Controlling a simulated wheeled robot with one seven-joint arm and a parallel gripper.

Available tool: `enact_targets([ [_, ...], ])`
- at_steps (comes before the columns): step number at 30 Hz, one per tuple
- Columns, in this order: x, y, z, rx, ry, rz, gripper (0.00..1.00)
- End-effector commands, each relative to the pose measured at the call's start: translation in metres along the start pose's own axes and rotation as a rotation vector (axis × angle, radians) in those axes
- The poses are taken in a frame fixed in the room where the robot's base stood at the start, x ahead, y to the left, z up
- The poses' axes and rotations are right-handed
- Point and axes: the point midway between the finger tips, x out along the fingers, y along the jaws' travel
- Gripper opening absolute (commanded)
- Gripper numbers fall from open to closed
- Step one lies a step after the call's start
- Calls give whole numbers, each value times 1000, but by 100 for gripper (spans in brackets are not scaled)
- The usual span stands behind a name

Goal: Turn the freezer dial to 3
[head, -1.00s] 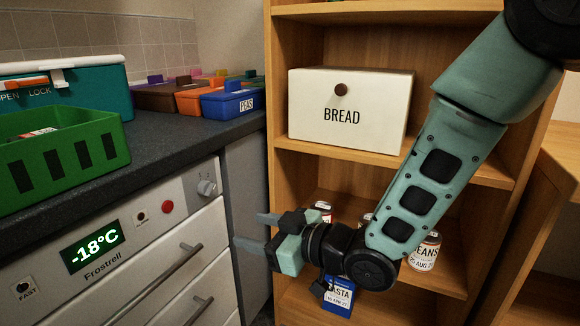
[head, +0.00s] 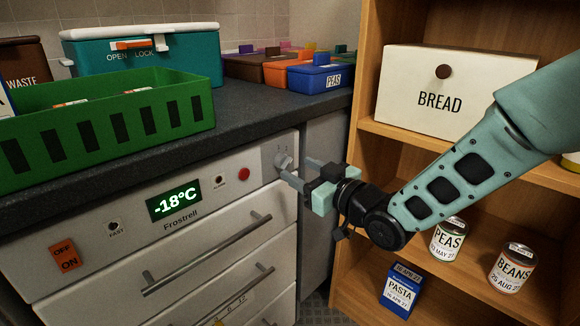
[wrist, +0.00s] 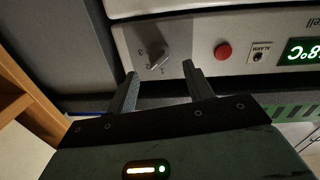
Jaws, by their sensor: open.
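The freezer dial (head: 283,162) is a small grey knob at the right end of the white freezer's control panel (head: 215,184). In the wrist view the dial (wrist: 157,58) shows with small numerals around it; a 3 is readable at its upper left. My gripper (head: 298,172) is open, its two grey fingers pointing at the panel. In the wrist view my gripper's fingertips (wrist: 159,70) lie to either side of the dial and a little below it; I cannot tell whether they touch it. The green display (head: 174,201) reads -18°C.
A red button (head: 244,174) and an alarm switch (head: 218,180) sit left of the dial. Drawer handles (head: 207,254) stick out below. A green crate (head: 110,135) stands on the dark counter. A wooden shelf with a bread box (head: 445,92) and cans stands right.

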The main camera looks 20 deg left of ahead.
Motion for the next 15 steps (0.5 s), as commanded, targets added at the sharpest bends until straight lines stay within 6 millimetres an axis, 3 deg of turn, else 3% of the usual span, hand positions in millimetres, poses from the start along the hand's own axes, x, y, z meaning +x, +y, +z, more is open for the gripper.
enact_targets([
  [6,32,0,1,-2,1,-1,51],
  [15,43,0,0,0,-1,0,51],
])
